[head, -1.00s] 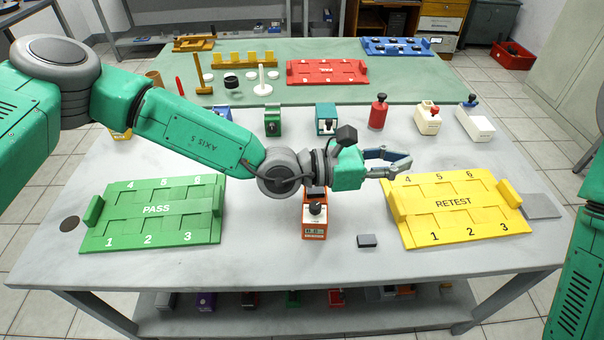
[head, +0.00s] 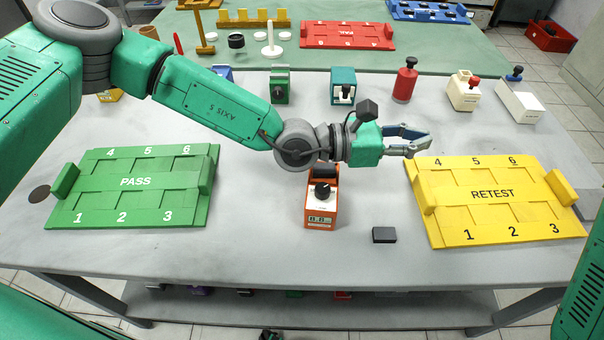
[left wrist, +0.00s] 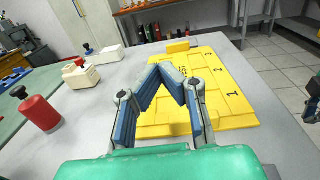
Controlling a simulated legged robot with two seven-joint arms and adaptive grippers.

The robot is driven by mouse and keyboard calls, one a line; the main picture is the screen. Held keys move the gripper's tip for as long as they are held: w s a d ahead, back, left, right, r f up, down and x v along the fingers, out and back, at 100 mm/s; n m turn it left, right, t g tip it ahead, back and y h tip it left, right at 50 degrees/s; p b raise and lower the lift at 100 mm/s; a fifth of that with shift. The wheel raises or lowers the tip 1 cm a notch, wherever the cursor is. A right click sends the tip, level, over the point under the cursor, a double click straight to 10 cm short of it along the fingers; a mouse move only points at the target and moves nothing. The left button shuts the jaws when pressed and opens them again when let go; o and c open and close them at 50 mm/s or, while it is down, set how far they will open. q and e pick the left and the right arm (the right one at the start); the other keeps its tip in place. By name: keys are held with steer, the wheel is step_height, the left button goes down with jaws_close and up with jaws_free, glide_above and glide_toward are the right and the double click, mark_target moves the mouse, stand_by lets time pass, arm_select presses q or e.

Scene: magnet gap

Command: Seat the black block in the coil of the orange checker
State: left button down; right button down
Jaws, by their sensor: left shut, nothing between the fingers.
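The orange checker (head: 320,207) stands on the grey table near the middle, with a black knob on its white face. A dark part shows at its back top (head: 325,171), close under my wrist in the picture; whether this is the coil I cannot tell. The black block (head: 384,235) lies flat on the table to the right of the checker, apart from it. My left gripper (head: 424,141) is shut and empty, above the table behind the block, near the yellow RETEST tray. In the left wrist view its fingertips (left wrist: 166,70) meet before that tray.
The green PASS tray (head: 135,209) lies left and the yellow RETEST tray (head: 480,231) right. Several checkers stand in a row behind, including a red one (head: 405,82). A red FAIL tray (head: 347,44) lies farther back. The table around the block is clear.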

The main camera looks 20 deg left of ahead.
arm_select(q)
steer(key=b, duration=0.2)
glide_above(320, 170)
steer(key=a, duration=0.5)
steer(key=f, duration=0.2)
steer(key=f+b, duration=0.1)
steer(key=f, duration=0.3)
steer(key=shift+s+d+b, duration=0.3)
steer(key=shift+s+b, duration=0.05)
steer(key=shift+w+d+r, duration=0.15)
steer(key=shift+d, duration=0.35)
